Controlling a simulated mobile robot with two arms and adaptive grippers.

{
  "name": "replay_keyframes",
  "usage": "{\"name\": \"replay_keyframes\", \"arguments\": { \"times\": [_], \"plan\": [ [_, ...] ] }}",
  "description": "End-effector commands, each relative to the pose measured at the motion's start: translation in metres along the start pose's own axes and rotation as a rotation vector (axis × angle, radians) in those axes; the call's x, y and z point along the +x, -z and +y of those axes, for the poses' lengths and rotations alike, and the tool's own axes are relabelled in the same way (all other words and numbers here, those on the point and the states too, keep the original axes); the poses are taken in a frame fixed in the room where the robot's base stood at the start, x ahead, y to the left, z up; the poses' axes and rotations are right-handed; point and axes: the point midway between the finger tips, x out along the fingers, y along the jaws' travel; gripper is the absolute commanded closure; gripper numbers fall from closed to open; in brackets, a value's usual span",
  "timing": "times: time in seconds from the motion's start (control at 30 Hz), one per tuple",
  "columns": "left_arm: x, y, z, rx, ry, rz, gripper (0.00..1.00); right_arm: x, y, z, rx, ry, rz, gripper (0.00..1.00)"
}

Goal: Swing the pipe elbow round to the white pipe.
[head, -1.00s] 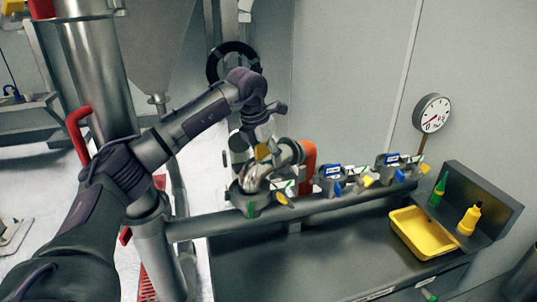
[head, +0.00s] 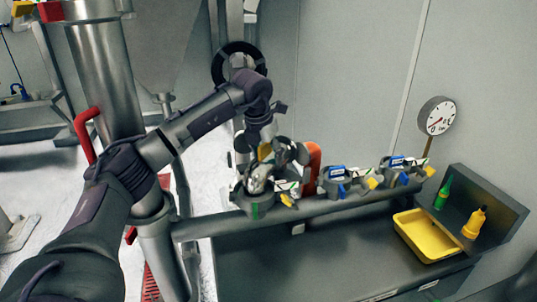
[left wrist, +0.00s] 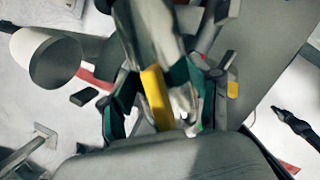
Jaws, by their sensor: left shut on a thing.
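The silver pipe elbow (head: 261,178) sits on a round fitting on the long rail, left of the orange pipe. My left gripper (head: 270,152) is above it and shut on it, hiding its upper part. In the left wrist view the elbow's metal (left wrist: 150,35) runs up from between the teal-padded fingers, with a yellow piece (left wrist: 155,97) between them. The white pipe (left wrist: 27,42) shows at upper left there, its grey end facing the gripper, apart from the elbow. In the head view the white pipe is mostly hidden behind the gripper. My right gripper is out of view.
An orange pipe (head: 313,158) stands just right of the elbow. Two more fittings with blue clamps (head: 337,180) sit along the rail (head: 315,210). A yellow tray (head: 425,250), bottles and a round dial (head: 437,116) are farther right.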

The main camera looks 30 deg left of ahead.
Motion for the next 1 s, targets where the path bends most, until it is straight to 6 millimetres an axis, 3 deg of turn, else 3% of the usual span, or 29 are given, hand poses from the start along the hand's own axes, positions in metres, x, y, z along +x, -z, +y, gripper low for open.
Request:
{"name": "replay_keyframes", "arguments": {
  "times": [0.2, 1.0],
  "plan": [
    [-0.001, 0.0, 0.008, -0.113, -0.037, 0.0, 1.0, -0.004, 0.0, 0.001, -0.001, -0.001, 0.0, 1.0],
    [-0.001, 0.003, 0.019, -0.28, -0.088, 0.001, 1.0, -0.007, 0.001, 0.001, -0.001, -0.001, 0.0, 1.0]
  ]
}}
